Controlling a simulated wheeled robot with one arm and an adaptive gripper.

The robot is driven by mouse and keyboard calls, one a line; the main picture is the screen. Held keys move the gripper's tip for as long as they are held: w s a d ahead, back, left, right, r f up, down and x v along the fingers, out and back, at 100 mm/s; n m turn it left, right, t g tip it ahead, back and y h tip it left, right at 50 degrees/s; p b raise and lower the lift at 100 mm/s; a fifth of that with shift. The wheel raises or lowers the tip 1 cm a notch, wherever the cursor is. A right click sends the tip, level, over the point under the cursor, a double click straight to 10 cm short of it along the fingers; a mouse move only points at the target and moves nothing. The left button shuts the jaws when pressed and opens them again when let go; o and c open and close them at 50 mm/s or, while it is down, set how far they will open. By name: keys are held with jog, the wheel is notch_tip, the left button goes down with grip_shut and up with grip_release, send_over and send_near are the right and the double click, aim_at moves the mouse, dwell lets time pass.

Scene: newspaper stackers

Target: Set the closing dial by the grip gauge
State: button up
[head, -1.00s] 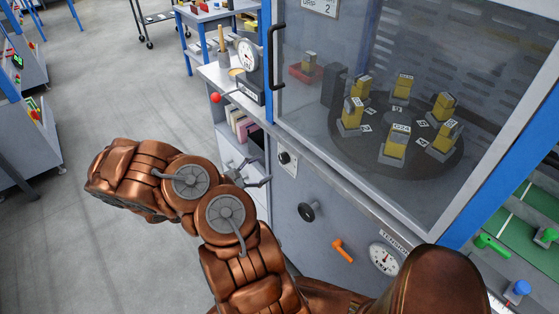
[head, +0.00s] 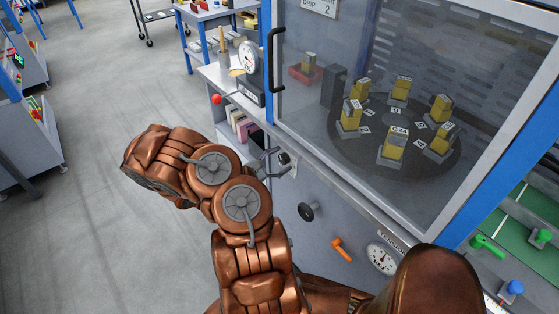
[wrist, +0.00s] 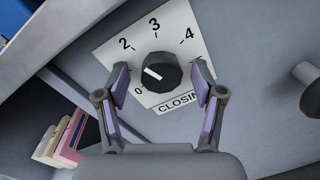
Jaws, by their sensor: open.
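The closing dial (wrist: 165,72) is a black round knob on a white plate marked 0, 2, 3 and 4, lettered "CLOSIN". Its white pointer line points left, between the 0 and the 2; my left finger hides part of the scale there. My gripper (wrist: 161,68) is open, with one purple-padded finger on each side of the knob and gaps visible. In the head view my gripper (head: 277,165) is at the cabinet front by the dial (head: 289,161). A white round gauge (head: 248,57) stands on the side shelf; its label and reading are too small to tell.
A sign (head: 320,6) reads roughly "DRIP 2". Behind glass, a turntable (head: 395,165) bears several yellow blocks. The front also has a black knob (head: 307,211), an orange lever (head: 341,249) and a tension gauge (head: 383,258). A red-ball lever (head: 216,99) sticks out left.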

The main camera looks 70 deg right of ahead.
jog(key=c, duration=1.1)
jog(key=shift+c, duration=0.2)
